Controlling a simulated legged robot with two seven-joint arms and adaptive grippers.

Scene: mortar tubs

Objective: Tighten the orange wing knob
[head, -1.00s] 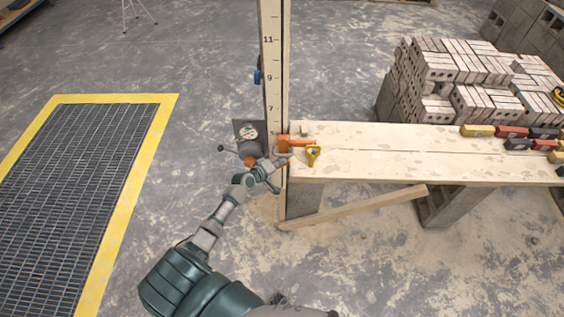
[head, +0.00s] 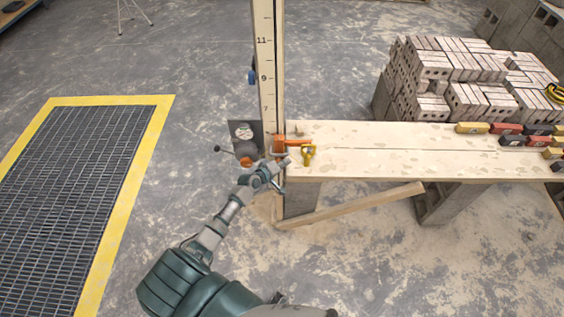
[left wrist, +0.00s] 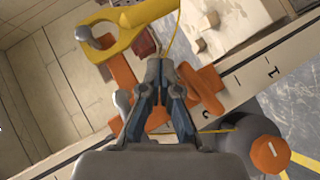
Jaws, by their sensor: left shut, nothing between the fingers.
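An orange clamp (head: 285,142) sits at the foot of the upright post, beside the bench end. In the left wrist view an orange wing-shaped part (left wrist: 207,88) shows right of my fingers, and more orange (left wrist: 122,78) shows to their left. My fingers hide the middle, so I cannot tell how these parts join. My left gripper (head: 282,163) is at the clamp's near side; it also shows in the left wrist view (left wrist: 161,68), shut and empty, its tips over the orange parts. I cannot tell if they touch. My right gripper is out of view.
A yellow tool (head: 309,153) lies at the bench end, close to my fingertips. The numbered post (head: 266,60) stands behind. A round orange cap (left wrist: 270,155) tops a grey body beside the post. The bench (head: 400,140) is mostly clear, with coloured blocks (head: 473,128) far right.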

